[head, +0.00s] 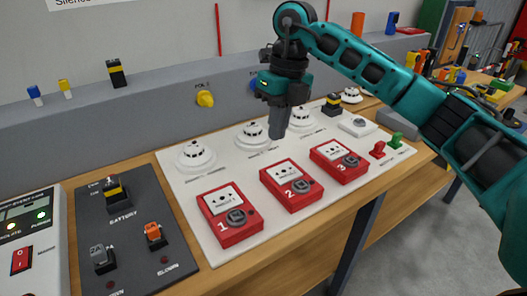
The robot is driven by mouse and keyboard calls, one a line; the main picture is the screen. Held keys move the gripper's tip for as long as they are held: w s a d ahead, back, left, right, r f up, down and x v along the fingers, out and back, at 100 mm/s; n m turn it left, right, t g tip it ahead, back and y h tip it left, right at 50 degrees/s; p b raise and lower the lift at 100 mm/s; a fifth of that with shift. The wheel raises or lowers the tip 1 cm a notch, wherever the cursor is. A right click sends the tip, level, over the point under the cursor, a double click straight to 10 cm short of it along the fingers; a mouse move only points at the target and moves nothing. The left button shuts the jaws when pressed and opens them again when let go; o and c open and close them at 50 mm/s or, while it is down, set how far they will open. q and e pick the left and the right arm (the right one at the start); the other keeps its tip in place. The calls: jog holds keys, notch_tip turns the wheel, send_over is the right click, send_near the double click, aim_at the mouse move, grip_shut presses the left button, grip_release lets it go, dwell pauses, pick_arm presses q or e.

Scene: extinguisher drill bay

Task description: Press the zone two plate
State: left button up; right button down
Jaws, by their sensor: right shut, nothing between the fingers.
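The zone two call point (291,187) is a red box marked 2 with a pale press plate (285,172) in its upper half. It sits in the middle of three on the white panel, between call point 1 (229,215) and call point 3 (339,162). My right gripper (279,132) points down above and behind call point 2, apart from it. Its fingers are shut and empty, overlapping the gap between two white detectors. My left gripper is out of view.
White round detectors (195,155) line the back of the white panel (188,191). A dark battery panel (133,240) lies to the left, beside a grey control unit (29,250). Red and green switches (395,140) stand at the right. A grey ledge (150,110) runs behind.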

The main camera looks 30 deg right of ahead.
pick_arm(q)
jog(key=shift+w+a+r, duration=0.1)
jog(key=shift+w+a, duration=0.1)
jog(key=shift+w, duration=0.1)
pick_arm(e)
jog(key=shift+m+h, duration=0.4)
jog(key=shift+h, duration=0.5)
jog(key=d+r, duration=0.1)
jog(key=w+d+r, duration=0.1)
jog(key=d, duration=0.1)
jog(key=shift+w+d+r, duration=0.1)
jog(key=shift+w+r, duration=0.15)
jog(key=shift+r, duration=0.15)
jog(key=b, duration=0.3)
send_near(284, 172)
notch_tip(284, 172, down, 6)
jog(key=shift+s+r, duration=0.15)
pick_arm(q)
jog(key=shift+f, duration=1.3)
pick_arm(e)
jog(key=shift+d+f, duration=0.1)
jog(key=shift+f, duration=0.5)
